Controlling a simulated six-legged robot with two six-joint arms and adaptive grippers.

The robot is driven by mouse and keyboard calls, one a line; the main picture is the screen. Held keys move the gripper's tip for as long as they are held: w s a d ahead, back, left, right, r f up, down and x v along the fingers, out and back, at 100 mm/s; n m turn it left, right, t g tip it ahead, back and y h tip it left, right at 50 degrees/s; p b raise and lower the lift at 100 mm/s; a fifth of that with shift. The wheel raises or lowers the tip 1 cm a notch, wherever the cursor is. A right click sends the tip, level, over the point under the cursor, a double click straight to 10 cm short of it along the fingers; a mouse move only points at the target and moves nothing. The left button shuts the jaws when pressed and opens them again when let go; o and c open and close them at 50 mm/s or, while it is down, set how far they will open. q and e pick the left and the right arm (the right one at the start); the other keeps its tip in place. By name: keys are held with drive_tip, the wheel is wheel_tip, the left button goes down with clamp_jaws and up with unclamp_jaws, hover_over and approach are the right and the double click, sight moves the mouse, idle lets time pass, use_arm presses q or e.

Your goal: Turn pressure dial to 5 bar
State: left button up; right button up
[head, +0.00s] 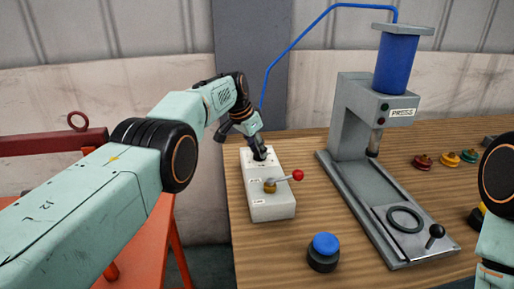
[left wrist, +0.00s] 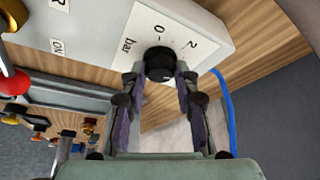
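The white control box (head: 268,205) stands at the left end of the wooden table. The black pressure dial (left wrist: 160,63) is on its top face, beside a label (left wrist: 143,37) with "bar", "0" and "2"; the rest of the scale is hidden or out of view. My left gripper (head: 260,152) points down at the dial. In the left wrist view its fingertips (left wrist: 160,72) flank the dial on both sides and appear to touch it. I cannot read where the dial points. My right gripper is out of view.
A lever with a red knob (head: 297,175) sticks out from the box near my left gripper. A grey press (head: 348,130) with a blue cylinder (head: 396,64) stands to the right. A blue button (head: 325,244) is in front. A blue hose (head: 297,43) runs behind.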

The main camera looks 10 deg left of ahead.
use_arm(q)
drive_tip(key=o, duration=0.4)
drive_tip(key=shift+f, duration=0.1)
drive_tip(key=shift+o, duration=0.2)
